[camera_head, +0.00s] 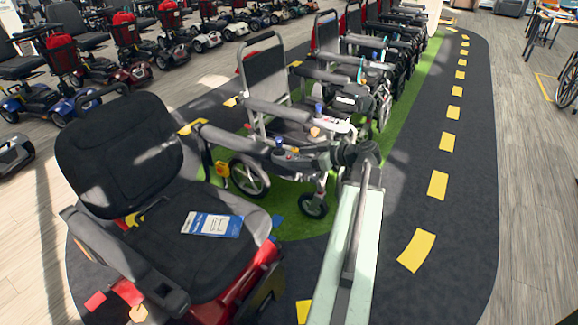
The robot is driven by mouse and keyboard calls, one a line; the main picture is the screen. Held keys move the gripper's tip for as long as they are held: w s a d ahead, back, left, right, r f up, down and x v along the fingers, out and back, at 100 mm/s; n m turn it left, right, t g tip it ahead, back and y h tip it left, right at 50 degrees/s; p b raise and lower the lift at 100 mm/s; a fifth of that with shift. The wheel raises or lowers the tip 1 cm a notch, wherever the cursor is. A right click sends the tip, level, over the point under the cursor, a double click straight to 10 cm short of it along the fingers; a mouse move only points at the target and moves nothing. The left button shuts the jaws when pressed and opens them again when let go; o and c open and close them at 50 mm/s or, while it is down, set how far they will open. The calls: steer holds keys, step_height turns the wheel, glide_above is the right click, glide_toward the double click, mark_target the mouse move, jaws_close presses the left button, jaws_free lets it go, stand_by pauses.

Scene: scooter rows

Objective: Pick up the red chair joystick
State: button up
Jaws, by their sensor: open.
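The red power chair (215,300) stands at the front left, with a black seat and backrest and a red base. Its far armrest (235,140) ends in a small dark control with a bluish knob, the joystick (279,144). My arm reaches up from the bottom centre and bends left at a dark joint. My gripper (300,160) is at the end of it, small and dark, close beside the joystick on its right. It is open. The picture is too small to tell whether the fingers touch or surround the joystick.
A blue and white card (212,224) lies on the seat. A row of wheelchairs (268,80) stands behind on a green strip. Scooters (70,60) line the back left. The dark track with yellow dashes (437,186) on the right is clear.

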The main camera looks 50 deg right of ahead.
mark_target(292, 157)
steer(key=b+x, duration=0.1)
steer(key=x, duration=0.4)
steer(key=shift+w+a+b, duration=0.1)
steer(key=shift+a+b, duration=0.1)
steer(key=shift+b, duration=0.2)
jaws_close()
